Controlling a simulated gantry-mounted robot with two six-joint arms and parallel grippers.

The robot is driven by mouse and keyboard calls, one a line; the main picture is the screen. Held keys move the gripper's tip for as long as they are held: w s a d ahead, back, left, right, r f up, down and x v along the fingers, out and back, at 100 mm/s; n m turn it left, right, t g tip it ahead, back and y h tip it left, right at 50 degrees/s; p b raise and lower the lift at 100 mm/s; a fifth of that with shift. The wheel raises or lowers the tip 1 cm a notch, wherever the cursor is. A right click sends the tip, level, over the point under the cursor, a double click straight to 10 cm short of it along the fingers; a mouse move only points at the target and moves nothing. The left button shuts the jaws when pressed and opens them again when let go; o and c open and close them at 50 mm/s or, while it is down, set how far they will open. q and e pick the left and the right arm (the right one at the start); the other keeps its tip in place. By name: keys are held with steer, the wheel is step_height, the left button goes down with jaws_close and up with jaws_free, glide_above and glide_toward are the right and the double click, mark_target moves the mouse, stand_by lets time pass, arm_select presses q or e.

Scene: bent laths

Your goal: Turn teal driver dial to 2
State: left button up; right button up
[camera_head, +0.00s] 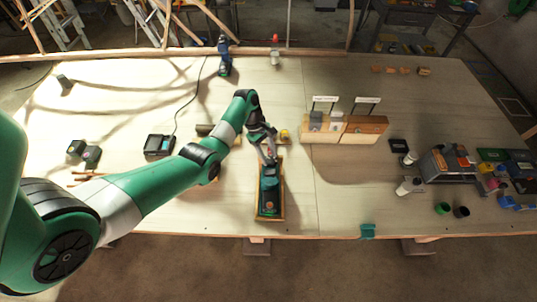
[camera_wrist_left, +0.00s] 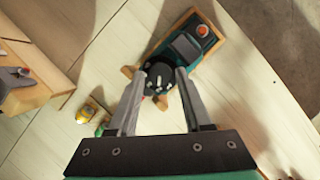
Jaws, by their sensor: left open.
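The teal driver (camera_head: 269,188) lies on a wooden board (camera_head: 259,214) near the front edge of the table, left of the middle. In the left wrist view the driver's teal body (camera_wrist_left: 188,50) runs up and right, and its round black dial (camera_wrist_left: 158,78) with white marks faces the camera. I cannot read the number it is set to. My left gripper (camera_head: 268,160) is over the far end of the driver. In the left wrist view the left gripper (camera_wrist_left: 164,75) is open, with one finger on each side of the dial. Contact with the dial cannot be told.
A wooden block stand (camera_head: 360,138) with two labels is right of the driver. A small yellow object (camera_head: 284,136) lies behind the driver. A black charger (camera_head: 158,145) with a cable is at left. A blue drill (camera_head: 224,58) stands at the back. Bins and cups crowd the right side.

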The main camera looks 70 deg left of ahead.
arm_select(q)
steer(key=p+v, duration=0.3)
steer(key=v, duration=0.8)
steer(key=shift+r+p, duration=0.25)
steer(key=shift+p, duration=0.15)
steer(key=shift+a, duration=0.1)
